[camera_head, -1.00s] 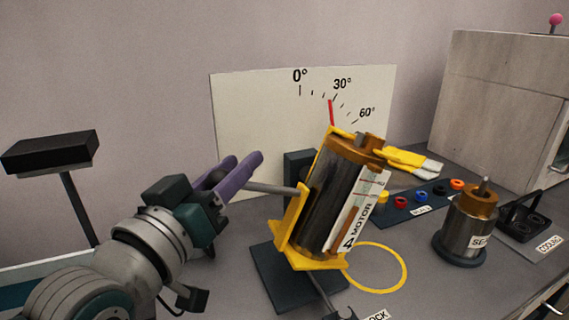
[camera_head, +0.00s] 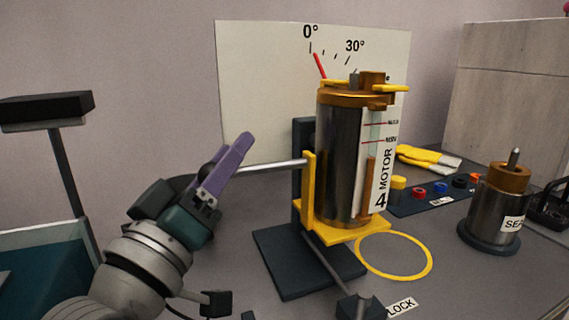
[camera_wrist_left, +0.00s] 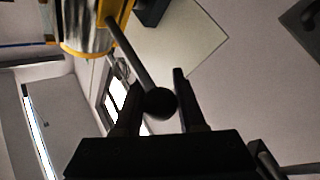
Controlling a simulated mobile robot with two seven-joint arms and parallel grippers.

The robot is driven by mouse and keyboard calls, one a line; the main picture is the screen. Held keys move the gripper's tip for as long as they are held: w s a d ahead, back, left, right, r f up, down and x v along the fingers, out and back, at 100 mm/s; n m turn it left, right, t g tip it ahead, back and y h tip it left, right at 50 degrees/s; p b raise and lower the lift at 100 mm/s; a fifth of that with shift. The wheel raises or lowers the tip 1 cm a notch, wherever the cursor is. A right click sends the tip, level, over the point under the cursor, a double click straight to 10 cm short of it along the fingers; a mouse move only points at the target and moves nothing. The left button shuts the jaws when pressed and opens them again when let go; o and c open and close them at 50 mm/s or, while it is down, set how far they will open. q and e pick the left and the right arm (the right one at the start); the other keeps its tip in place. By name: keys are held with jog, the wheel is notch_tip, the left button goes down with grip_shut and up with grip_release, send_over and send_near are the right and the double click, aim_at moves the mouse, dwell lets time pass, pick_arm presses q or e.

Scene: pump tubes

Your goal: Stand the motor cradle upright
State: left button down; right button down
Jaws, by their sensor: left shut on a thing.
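The yellow motor cradle (camera_head: 309,195) holds the dark motor cylinder (camera_head: 338,160) with copper caps and a "4 MOTOR" label. It stands close to upright above a dark base plate (camera_head: 290,265). The red needle (camera_head: 320,66) on the white angle board (camera_head: 250,90) points close to the 0° mark. A grey handle bar (camera_head: 265,167) runs left from the cradle. My left gripper (camera_head: 222,172) is shut on the bar's end; the left wrist view shows the bar's dark ball end (camera_wrist_left: 160,103) between the fingers. My right gripper is not in view.
A lock lever (camera_head: 335,275) with a dark block sits in front of the base, beside a LOCK label (camera_head: 402,306). A yellow ring (camera_head: 425,262) lies to the right. Further right are yellow gloves (camera_head: 425,157), a strip of coloured caps (camera_head: 430,195) and a seal unit (camera_head: 490,215).

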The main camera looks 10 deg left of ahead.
pick_arm(q)
jog(key=shift+f, duration=0.3)
jog(key=c, duration=0.5)
grip_release()
jog(key=shift+r, duration=0.1)
jog(key=s+a+f+p, duration=0.1)
jog(key=s+a, duration=0.1)
jog(key=s, duration=1.2)
jog(key=shift+s+p, duration=0.3)
jog(key=shift+s, duration=0.1)
